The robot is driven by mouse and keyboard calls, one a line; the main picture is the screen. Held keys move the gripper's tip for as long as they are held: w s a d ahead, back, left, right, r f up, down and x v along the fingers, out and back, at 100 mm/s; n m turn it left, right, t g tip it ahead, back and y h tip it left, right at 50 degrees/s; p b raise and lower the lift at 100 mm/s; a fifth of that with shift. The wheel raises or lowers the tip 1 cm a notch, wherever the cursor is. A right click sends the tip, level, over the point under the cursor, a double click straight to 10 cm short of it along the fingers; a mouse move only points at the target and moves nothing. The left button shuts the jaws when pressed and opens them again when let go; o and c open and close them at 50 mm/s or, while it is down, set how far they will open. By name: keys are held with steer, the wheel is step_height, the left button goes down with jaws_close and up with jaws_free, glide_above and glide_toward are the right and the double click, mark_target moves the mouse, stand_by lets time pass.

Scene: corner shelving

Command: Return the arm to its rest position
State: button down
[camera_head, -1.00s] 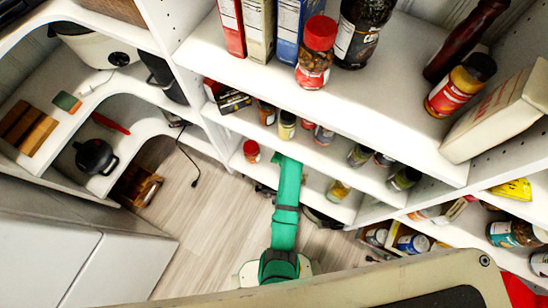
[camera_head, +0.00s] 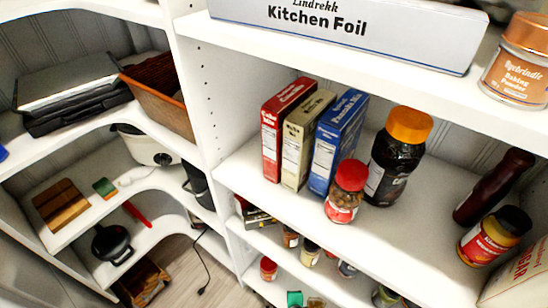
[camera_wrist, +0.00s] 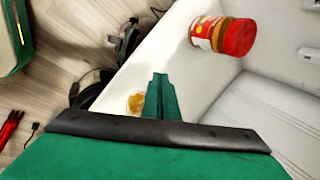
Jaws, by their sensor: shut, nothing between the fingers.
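My gripper (camera_wrist: 160,82) shows in the wrist view as a green wrist with a dark band and two slim green fingers pressed together. It is shut and holds nothing. In the head view only a small green piece of my arm (camera_head: 295,299) shows at the bottom edge; the rest of the arm is out of frame.
White shelves hold boxes (camera_head: 333,140), a dark orange-lidded jar (camera_head: 393,160), a red-lidded jar (camera_head: 345,190) and a foil box (camera_head: 350,30). A black pot (camera_head: 112,242) stands on the left shelves.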

steer(key=s+a+r+n+t, duration=0.3)
steer(key=s+r+n+t, duration=0.2)
steer(key=s+r+n, duration=0.5)
steer(key=s+a+r+n+t, duration=0.1)
steer(key=s+r+n, duration=0.3)
steer(key=r, duration=0.6)
steer(key=s+a+r+n+t, duration=0.2)
steer(key=s+r+n+t, duration=0.1)
steer(key=r, duration=0.7)
steer(key=shift+s+a+n+t, duration=0.2)
steer(key=shift+s+n+t, duration=0.25)
steer(key=shift+s, duration=0.7)
